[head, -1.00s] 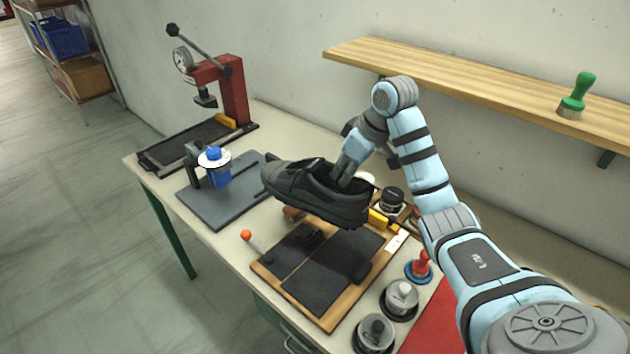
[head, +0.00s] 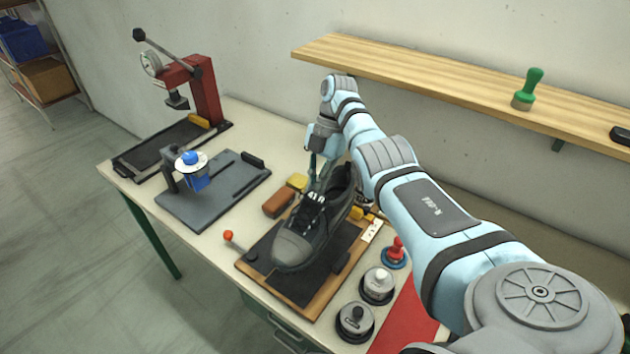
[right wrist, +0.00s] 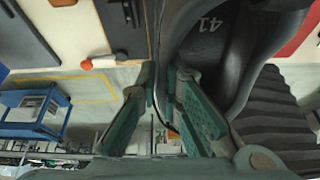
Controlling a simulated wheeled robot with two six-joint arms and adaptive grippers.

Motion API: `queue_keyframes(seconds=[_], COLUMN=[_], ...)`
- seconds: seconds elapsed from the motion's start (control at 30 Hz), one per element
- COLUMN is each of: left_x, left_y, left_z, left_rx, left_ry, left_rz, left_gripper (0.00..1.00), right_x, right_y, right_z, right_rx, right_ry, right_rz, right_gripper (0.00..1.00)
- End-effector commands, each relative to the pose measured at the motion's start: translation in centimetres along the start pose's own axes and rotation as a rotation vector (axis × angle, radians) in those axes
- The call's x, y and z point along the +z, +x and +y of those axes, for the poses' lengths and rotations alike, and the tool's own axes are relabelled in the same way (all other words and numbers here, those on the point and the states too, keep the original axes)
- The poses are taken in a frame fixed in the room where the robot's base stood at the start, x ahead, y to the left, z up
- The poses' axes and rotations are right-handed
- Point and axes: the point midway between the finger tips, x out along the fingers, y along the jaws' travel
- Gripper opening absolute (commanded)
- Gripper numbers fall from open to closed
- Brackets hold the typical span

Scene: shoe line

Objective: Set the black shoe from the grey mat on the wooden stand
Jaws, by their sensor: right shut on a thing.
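My right gripper (head: 318,182) is shut on the side wall of the black shoe (head: 300,240) at its opening. The shoe has a grey toe cap and a "41" mark, and its toe points to the front left. It is over the wooden stand (head: 318,305) with dark pads; I cannot tell whether it touches. In the right wrist view the shoe (right wrist: 215,45) fills the upper right, and the gripper fingers (right wrist: 165,80) pinch its edge. The grey mat (head: 225,200) lies left of the stand and has no shoe on it. My left gripper is not in view.
A blue-topped device (head: 193,170) stands at the grey mat. A red press (head: 205,90) is at the back left. Round tins (head: 377,285) and a red-handled stamp (head: 396,252) stand right of the stand. A wooden shelf (head: 430,75) hangs above.

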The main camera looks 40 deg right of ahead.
Motion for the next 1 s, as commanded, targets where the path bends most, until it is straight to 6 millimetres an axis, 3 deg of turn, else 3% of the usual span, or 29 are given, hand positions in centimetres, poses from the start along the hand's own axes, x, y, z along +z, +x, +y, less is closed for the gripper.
queue_keyframes(seconds=[0.03,0.4,0.63,1.0], left_x=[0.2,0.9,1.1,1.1], left_y=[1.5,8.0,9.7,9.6], left_z=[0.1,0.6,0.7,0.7], left_rx=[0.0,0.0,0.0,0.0], left_ry=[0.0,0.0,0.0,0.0], left_rz=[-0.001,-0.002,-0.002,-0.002], left_gripper=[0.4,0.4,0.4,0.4], right_x=[0.6,3.1,4.1,4.2], right_y=[1.4,7.5,9.9,10.0], right_z=[0.0,0.1,0.2,0.2], right_rx=[0.0,0.001,0.001,0.002], right_ry=[0.001,0.002,0.002,0.002], right_rz=[0.0,0.0,0.0,0.001], right_gripper=[0.0,0.0,0.0,0.0])
